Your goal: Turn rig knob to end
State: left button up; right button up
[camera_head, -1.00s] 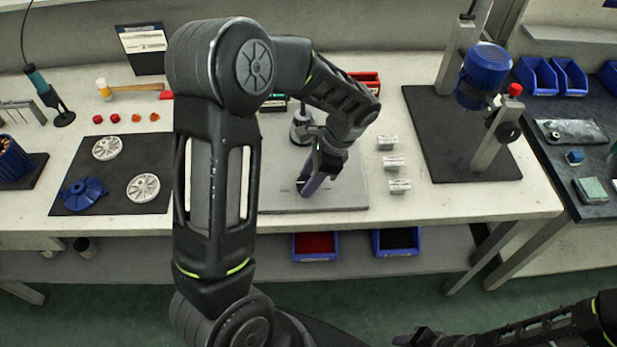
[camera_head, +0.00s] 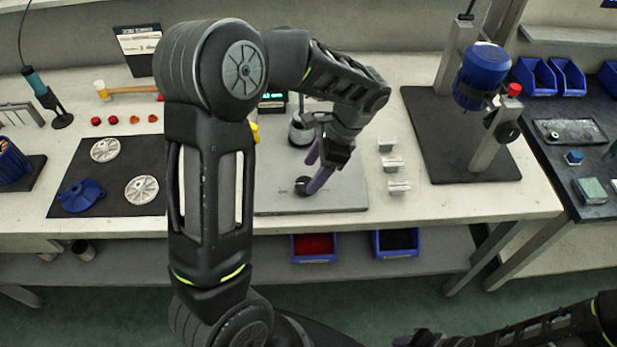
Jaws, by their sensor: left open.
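A grey plate (camera_head: 345,199) on the middle of the bench bears the rig. A small dark round knob (camera_head: 302,187) stands near the plate's front. My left gripper (camera_head: 311,173) hangs over the plate, pointing down, just right of and behind the dark knob. Its purple fingers are apart with nothing seen between them. I cannot tell whether a finger touches the knob. My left arm hides the plate's left side. My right gripper (camera_head: 414,340) is low at the bottom edge, partly cut off, away from the rig.
Several small metal blocks (camera_head: 393,163) stand right of the plate. A blue-motor press (camera_head: 483,75) with its own dark side knob (camera_head: 507,131) stands farther right. A black mat (camera_head: 115,179) with discs and a blue part lies left. Red (camera_head: 315,247) and blue-rimmed bins are below.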

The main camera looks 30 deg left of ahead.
pick_arm(q)
jog(key=v, duration=0.4)
jog(key=shift+s, duration=0.1)
dwell(0.4)
